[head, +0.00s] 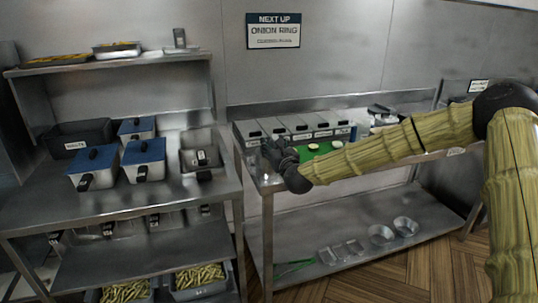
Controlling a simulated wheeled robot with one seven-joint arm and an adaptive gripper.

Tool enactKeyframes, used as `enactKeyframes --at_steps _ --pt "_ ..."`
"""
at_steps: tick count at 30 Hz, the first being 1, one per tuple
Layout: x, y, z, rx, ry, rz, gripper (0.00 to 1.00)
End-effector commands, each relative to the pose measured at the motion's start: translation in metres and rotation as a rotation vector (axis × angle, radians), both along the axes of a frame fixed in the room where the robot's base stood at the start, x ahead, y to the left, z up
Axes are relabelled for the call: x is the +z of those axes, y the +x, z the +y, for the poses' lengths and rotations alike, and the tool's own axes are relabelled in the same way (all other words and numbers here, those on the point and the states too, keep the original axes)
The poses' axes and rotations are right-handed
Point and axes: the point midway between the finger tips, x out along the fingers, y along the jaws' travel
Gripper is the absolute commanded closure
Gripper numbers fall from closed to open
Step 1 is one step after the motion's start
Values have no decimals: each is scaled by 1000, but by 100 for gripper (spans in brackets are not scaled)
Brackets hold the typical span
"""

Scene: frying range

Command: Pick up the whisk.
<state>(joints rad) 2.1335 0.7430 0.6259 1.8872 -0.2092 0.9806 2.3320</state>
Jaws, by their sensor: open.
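I cannot clearly make out a whisk. A thin green wire-like object (293,268) lies on the lower shelf at its left end; it is too small to tell whether it is the whisk. My gripper (268,148) is dark and open, at the end of my arm, which reaches in from the right. It is over the left end of the right-hand steel table (262,180), in front of the row of lidded bins. It hides part of the tabletop behind it, and I see nothing held in it.
A green board (318,150) with pale round pieces lies beside my gripper. Lidded bins (300,127) stand behind. Clear containers (380,234) sit on the lower shelf (420,207). The left table (215,184) carries blue-lidded boxes (144,158) and a dark bin (75,138).

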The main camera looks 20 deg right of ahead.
Motion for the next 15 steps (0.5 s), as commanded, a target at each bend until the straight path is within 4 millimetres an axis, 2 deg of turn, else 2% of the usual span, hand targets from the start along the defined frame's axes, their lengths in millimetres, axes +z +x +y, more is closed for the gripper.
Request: enactKeyframes --at_steps 9,11,15 --pt "-1 4 1 1 -1 1 51" --pt "-1 4 1 1 -1 1 60" --pt "-1 4 0 1 -1 1 86"
